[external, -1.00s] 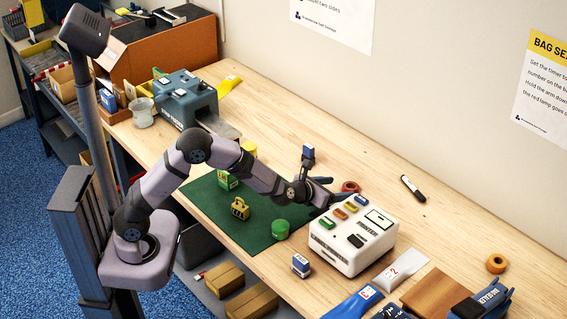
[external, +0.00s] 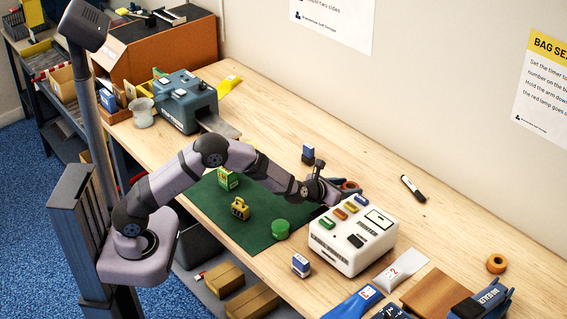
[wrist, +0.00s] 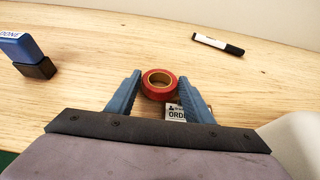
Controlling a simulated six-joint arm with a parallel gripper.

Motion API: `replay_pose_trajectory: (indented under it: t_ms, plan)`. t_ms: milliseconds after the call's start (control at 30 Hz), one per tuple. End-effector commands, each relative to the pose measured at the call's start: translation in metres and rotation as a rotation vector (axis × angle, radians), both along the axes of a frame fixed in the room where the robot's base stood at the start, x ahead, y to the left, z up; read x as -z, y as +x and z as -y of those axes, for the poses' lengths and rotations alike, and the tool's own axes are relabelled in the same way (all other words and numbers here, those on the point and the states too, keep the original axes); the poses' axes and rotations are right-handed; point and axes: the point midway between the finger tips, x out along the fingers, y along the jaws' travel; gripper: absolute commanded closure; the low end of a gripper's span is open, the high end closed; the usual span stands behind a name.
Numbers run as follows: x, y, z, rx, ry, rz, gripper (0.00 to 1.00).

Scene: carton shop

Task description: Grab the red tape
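The red tape (wrist: 160,92) is a small roll lying flat on the wooden bench, its hole facing up. In the wrist view it sits between the tips of the two blue fingers of my gripper (wrist: 160,82), with its far edge at about their ends. The fingers are spread on either side of it, so my gripper is open. I cannot tell whether either finger touches the roll. In the external view the red tape (external: 350,185) is partly hidden by my gripper (external: 347,189), behind the white printer.
The white printer (external: 345,251) stands close in front of my gripper. A blue stamp (external: 308,154) is to the left, and a black marker (external: 412,188) to the right. An orange tape roll (external: 496,263) lies far right.

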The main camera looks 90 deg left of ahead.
Motion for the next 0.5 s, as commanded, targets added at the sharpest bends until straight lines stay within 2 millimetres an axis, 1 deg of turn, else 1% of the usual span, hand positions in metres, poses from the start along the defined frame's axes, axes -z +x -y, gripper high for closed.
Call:
replay_pose_trajectory:
  t_ms: [33, 100, 400, 500]
  plan:
    - [-0.0001, 0.0000, 0.0000, 0.000, 0.000, 0.000, 0.65]
    - [-0.0002, -0.0001, 0.0001, 0.000, 0.000, 0.000, 0.78]
    - [-0.0008, 0.0000, 0.0001, 0.000, 0.001, 0.001, 0.78]
    - [-0.0038, 0.0001, 0.0000, 0.000, 0.001, 0.002, 0.78]
